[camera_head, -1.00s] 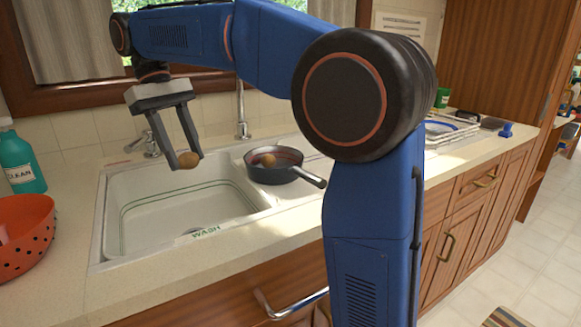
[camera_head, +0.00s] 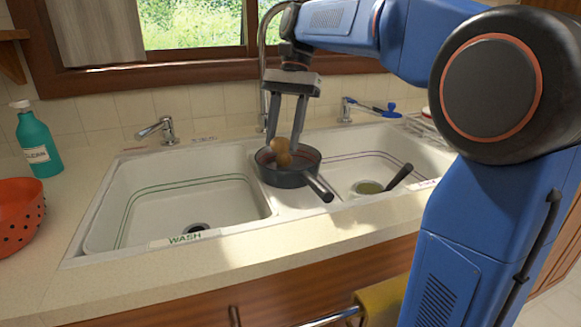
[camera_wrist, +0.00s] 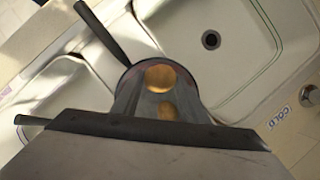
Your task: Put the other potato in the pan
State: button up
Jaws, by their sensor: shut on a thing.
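My gripper (camera_head: 284,143) is shut on a brown potato (camera_head: 280,145) and holds it just over the dark frying pan (camera_head: 283,178). A second potato (camera_head: 284,159) is low in the pan, just below the held one; I cannot tell whether the two touch. The pan sits on the divider between the two sink basins, its handle pointing front right. In the wrist view the held potato (camera_wrist: 160,77) is between the fingers, the other potato (camera_wrist: 167,110) beside it, and the pan's handle (camera_wrist: 102,32) at upper left.
The left basin (camera_head: 170,205) is empty. The right basin (camera_head: 360,170) holds a dark-handled utensil (camera_head: 398,177). A faucet (camera_head: 263,70) rises behind the pan. A teal bottle (camera_head: 38,143) and a red colander (camera_head: 20,205) stand at left.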

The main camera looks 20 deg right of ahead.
jog(key=shift+f, duration=3.9)
jog(key=shift+f, duration=0.15)
jog(key=o, duration=0.8)
jog(key=v, duration=0.7)
jog(key=shift+r, duration=0.45)
